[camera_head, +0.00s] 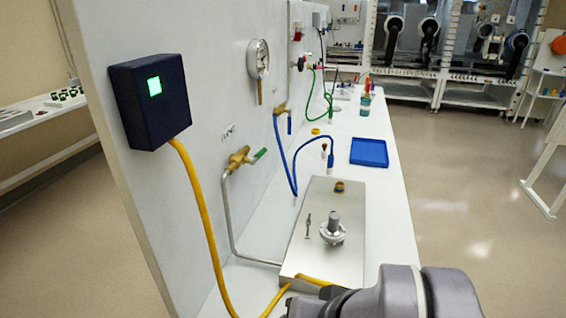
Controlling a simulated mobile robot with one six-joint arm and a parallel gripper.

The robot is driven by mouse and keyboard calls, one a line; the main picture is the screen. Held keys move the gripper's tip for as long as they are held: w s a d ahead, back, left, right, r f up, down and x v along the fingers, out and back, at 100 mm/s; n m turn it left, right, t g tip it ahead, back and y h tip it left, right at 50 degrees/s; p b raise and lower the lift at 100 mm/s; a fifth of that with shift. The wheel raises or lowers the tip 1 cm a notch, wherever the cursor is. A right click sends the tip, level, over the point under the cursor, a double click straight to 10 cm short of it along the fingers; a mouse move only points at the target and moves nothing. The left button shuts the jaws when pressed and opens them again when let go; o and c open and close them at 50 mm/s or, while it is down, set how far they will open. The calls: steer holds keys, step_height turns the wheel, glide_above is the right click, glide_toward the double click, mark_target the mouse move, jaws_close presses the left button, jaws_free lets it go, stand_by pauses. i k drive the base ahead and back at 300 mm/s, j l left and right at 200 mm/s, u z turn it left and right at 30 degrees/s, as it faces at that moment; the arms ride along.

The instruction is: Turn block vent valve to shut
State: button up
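A brass valve (238,160) with a green lever (260,154) is on the white upright panel. Its lever points right and slightly up. A bare metal pipe (230,215) runs from it down to the bench beside the metal block (318,258). A second brass valve (280,107) with a blue lever (290,124) pointing down sits farther along the panel, with a blue hose below it. The small label near the green-lever valve is too small to read, so I cannot tell for sure which is the block vent valve. My arm shows at the bottom; my gripper is not in view.
A dark box (150,101) with a lit green square is on the near panel; a yellow cable (205,225) hangs from it. A pressure gauge (258,59) is above the valves. A metal knob (332,230) stands on the block. A blue tray (369,152) lies beyond. Floor right is clear.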

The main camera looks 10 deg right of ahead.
mark_target(252, 160)
steer(key=i+j+z, duration=0.1)
steer(key=j+z, duration=0.15)
steer(key=j, duration=0.2)
steer(key=j+z, duration=0.25)
steer(key=j, duration=0.2)
steer(key=i+j+z, duration=0.1)
steer(key=i+j, duration=0.15)
